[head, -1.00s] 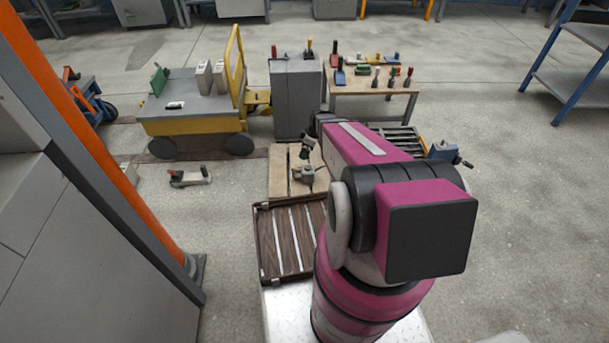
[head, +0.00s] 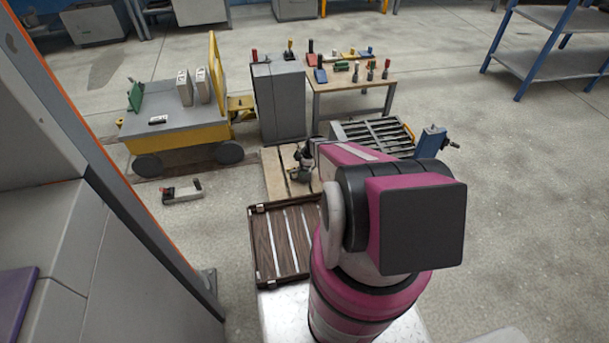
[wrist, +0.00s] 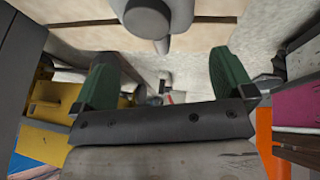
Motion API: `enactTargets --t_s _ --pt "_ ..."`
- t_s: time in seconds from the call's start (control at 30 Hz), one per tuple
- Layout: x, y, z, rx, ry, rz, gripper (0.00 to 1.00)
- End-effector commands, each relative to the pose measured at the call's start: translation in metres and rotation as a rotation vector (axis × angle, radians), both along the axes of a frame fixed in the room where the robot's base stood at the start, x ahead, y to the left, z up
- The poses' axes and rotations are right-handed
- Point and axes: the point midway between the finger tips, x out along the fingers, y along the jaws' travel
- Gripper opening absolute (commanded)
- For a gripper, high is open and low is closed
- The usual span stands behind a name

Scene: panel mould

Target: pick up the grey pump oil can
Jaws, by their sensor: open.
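A small grey object (head: 300,176), which I take for the pump oil can, stands on the wooden pallet (head: 275,178), partly hidden by my gripper. In the wrist view a dark grey rounded body with a narrow tip (wrist: 150,18), apparently the same can, is cut off by the top edge, over the planks (wrist: 75,12). My gripper (wrist: 163,72) has two green fingers spread wide with nothing between them. In the head view my gripper (head: 304,153) is small, just above or beside the can; contact cannot be told.
A brown slatted tray (head: 262,252) lies in front of the pallet. A grey cabinet (head: 279,105), a tool table (head: 345,84) and a slatted grey rack (head: 375,136) stand behind. A yellow cart (head: 180,135) is at left. A grey-red tool (head: 182,193) lies on open floor.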

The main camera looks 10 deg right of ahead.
Motion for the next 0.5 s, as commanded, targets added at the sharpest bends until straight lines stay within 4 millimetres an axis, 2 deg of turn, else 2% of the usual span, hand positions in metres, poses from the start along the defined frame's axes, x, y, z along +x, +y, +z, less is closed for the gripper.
enactTargets --t_s 0.17,0.5 --pt "0.002 0.003 -0.010 0.000 0.000 0.000 1.00" --pt "0.008 0.013 -0.051 0.000 0.000 -0.001 1.00"
